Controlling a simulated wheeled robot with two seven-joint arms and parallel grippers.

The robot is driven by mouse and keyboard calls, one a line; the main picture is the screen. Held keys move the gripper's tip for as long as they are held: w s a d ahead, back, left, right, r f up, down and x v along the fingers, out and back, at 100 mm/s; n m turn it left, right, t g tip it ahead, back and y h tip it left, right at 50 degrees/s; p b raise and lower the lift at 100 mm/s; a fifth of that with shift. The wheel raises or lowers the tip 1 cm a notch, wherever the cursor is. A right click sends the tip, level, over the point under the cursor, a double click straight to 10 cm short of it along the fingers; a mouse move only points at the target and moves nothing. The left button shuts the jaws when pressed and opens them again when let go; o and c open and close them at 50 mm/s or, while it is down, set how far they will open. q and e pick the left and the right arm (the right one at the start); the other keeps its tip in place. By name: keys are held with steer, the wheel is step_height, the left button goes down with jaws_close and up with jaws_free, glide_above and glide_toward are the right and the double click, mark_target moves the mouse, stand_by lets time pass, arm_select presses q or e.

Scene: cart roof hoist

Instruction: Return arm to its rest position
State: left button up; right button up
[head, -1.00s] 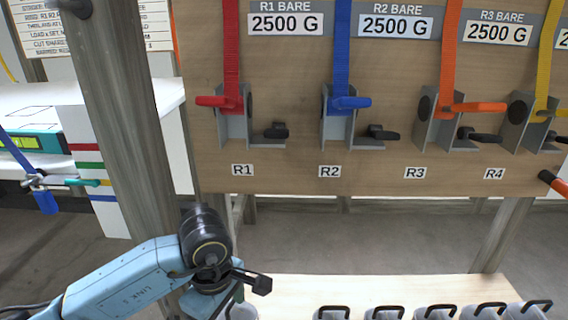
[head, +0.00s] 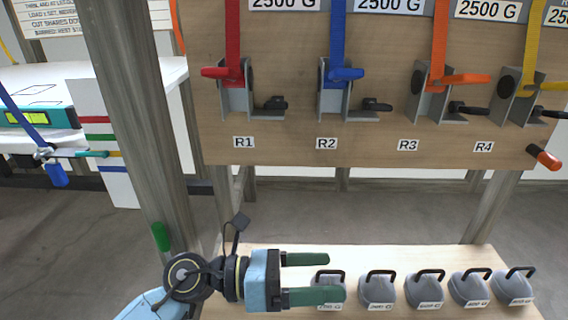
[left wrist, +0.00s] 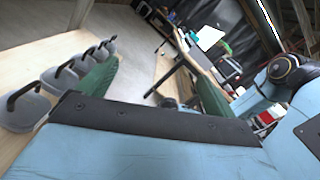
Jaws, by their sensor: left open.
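My left arm comes in from the bottom left in the head view. Its gripper (head: 318,278) has two green fingers spread apart with nothing gripped between them. The gripper points right, over the left end of the low wooden shelf, and its lower finger overlaps the leftmost grey weight (head: 329,274) in the picture. In the left wrist view the green fingers show on either side of a dark palm edge, and several grey weights (left wrist: 62,80) show at the left. My right gripper is in neither view.
Grey handled weights stand in a row on the low shelf (head: 398,258). Above is a wooden board (head: 290,150) with winches R1 to R4 on red, blue, orange and yellow straps. A wooden post (head: 140,130) stands left of it. An orange-handled tool (head: 543,157) is at the board's right edge.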

arm_select(q)
steer(key=w+a+n+t+y, duration=0.3)
steer(key=w+a+n+t, duration=0.55)
steer(key=n+t, duration=0.8)
steer(key=a+f+n+g+y, duration=0.3)
steer(key=a+f+n+y, duration=1.3)
steer(key=n, duration=0.5)
steer(key=s+a+f+n+g, duration=0.3)
steer(key=s+f+g, duration=0.1)
steer(key=s+f, duration=0.3)
steer(key=s+a+f+n+g, duration=0.2)
steer(key=s+f+n+g, duration=0.15)
steer(key=s+f, duration=0.4)
steer(key=s+f+g+p, duration=0.1)
steer(key=s+g+p, duration=0.1)
steer(key=s+p, duration=1.1)
steer(key=s+f+n+g+p, duration=0.1)
steer(key=s+g+p, duration=0.2)
steer(key=s+p, duration=1)
steer(key=shift+a+f+g+h, duration=0.2)
steer(key=shift+f+g+h, duration=0.1)
steer(key=shift+h, duration=0.1)
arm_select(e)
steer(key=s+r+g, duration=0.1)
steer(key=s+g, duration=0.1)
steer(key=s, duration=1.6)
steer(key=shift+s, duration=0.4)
